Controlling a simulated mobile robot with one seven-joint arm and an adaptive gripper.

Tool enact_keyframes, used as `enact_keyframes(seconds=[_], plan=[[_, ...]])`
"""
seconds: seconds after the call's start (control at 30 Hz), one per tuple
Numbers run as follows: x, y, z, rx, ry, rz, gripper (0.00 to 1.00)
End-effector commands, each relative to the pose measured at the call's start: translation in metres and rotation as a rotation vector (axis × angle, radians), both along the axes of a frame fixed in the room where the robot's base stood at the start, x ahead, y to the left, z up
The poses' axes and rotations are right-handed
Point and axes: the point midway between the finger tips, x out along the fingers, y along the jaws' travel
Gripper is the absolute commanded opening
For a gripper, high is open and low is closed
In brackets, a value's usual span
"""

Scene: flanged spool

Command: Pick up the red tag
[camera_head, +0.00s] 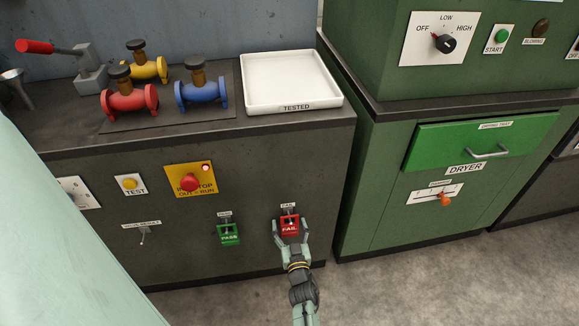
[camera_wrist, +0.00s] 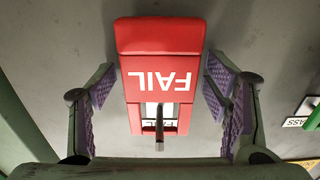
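The red tag (camera_head: 290,228) reads FAIL and hangs on the front of the dark cabinet, below a small FAIL label. In the wrist view the red tag (camera_wrist: 160,62) appears upside down, with a peg (camera_wrist: 159,128) at the window in its lower part. My gripper (camera_head: 291,240) is at the red tag. In the wrist view my gripper (camera_wrist: 160,95) has its fingers spread on both sides of the tag, with a gap visible on each side. A green PASS tag (camera_head: 228,235) hangs to the left of it.
The cabinet top holds a white TESTED tray (camera_head: 256,105) and red, blue and yellow flanged spools. A red stop button (camera_head: 190,182) and a small switch (camera_head: 142,235) are on the cabinet front. The green dryer (camera_head: 385,220) stands to the right. The floor in front is clear.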

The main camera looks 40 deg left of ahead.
Motion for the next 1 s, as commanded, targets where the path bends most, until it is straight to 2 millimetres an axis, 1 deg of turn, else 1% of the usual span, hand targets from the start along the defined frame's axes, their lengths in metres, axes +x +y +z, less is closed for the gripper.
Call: enact_keyframes(seconds=[0.03, 0.07, 0.63, 0.87, 1.0], plan=[[0.0, -0.0001, 0.0, 0.0, 0.0, 0.0, 0.65], [-0.0001, -0.0002, 0.0, 0.0, 0.0, 0.0, 0.63], [0.0, -0.0004, 0.0, 0.0, 0.0, 0.0, 0.25], [0.0, -0.0001, 0.0006, 0.001, -0.001, 0.0, 0.25], [0.0006, 0.0019, 0.0043, 0.001, -0.001, -0.001, 0.25]])
